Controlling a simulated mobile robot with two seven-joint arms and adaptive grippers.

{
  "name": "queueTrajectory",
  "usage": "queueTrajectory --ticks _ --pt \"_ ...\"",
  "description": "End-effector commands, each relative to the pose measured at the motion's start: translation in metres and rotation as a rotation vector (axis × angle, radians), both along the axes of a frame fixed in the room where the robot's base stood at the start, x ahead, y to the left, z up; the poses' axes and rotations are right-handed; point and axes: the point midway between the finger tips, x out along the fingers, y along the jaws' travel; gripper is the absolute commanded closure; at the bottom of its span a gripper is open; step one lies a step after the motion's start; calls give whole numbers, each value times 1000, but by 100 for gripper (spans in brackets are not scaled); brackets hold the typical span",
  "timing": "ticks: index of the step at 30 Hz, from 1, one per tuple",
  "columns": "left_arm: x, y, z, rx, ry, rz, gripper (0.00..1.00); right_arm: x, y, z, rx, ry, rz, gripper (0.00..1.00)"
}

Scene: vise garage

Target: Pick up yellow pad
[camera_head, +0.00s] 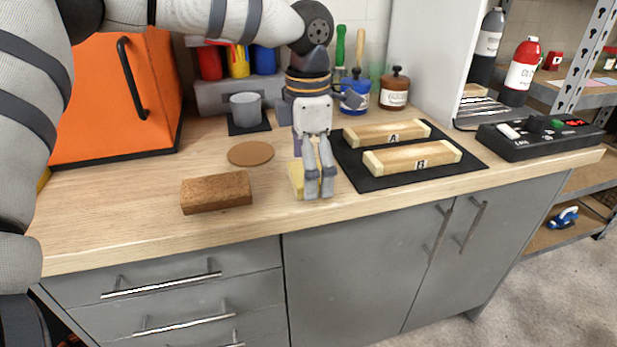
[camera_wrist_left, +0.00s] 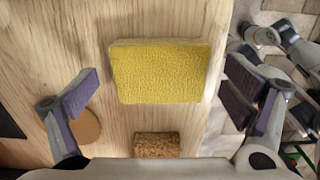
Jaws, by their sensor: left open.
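The yellow pad (camera_wrist_left: 160,72) lies on the wooden worktop and is seen from above in the left wrist view, centred between my open fingers. In the head view only part of the yellow pad (camera_head: 296,178) shows, because my left gripper covers most of it. My left gripper (camera_head: 320,190) points down over the pad. In the left wrist view its two fingers (camera_wrist_left: 158,102) stand wide apart on either side of the pad, with nothing between them in contact. My right gripper is not visible.
A brown block (camera_head: 216,192) and a round cork mat (camera_head: 250,153) lie to the left on the worktop (camera_head: 110,205). A black mat (camera_head: 375,183) with wooden blocks A (camera_head: 386,132) and B (camera_head: 412,157) lies just right of the gripper. An orange cabinet (camera_head: 85,110) stands at the left.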

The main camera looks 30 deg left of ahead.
Motion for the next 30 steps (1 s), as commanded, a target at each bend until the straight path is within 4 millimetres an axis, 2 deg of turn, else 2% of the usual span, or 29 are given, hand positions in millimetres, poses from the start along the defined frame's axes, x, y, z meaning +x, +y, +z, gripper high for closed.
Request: queueTrajectory --ticks 2,7,8,16,19,23,27,30 --pt "0 0 1 -1 -1 0 8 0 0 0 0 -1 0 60" --pt "0 0 1 0 0 0 47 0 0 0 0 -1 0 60" --pt "0 0 1 0 0 0 48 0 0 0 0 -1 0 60" --pt "0 0 1 0 0 0 49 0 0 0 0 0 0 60" --pt "1 0 8 -1 -2 0 49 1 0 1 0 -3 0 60" --pt "0 -3 39 1 -7 -1 49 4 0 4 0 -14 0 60" --pt "-17 -33 81 2 -11 -5 49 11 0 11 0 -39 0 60" --pt "-30 -58 103 2 -8 -7 49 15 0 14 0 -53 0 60"
